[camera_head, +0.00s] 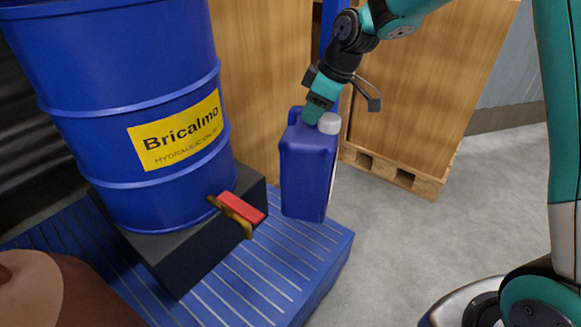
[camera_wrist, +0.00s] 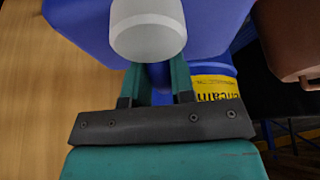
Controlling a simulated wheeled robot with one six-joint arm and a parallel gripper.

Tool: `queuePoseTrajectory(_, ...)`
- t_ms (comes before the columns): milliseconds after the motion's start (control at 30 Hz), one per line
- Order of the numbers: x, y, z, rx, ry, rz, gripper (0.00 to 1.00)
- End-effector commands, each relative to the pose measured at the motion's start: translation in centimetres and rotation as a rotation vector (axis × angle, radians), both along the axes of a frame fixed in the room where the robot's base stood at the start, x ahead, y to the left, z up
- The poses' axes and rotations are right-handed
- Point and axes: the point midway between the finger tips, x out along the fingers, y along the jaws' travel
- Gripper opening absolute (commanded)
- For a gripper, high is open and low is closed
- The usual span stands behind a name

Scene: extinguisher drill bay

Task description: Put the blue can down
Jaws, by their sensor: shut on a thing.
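The blue can (camera_head: 308,172) is a jerrycan with a white cap (camera_head: 329,123). The handle grip itself is mostly hidden by the cap.
A large blue drum (camera_head: 120,100) with a yellow label stands on a black block (camera_head: 190,248), its red-handled tap (camera_head: 243,207) left of the can. Wooden boards stand on a pallet (camera_head: 390,170) behind. A brown rounded object (camera_head: 60,290) is at lower left. Grey floor (camera_head: 420,235) is clear at right.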

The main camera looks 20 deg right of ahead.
Motion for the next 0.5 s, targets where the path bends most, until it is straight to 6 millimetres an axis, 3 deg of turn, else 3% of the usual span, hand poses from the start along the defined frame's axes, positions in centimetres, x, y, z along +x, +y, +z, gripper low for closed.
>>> queuePoseTrajectory(167, 0.0, 0.0, -2.2, 0.001, -0.003, -0.001, 0.00)
queuePoseTrajectory(500, 0.1, -0.2, -9.9, 0.002, -0.003, -0.003, 0.00)
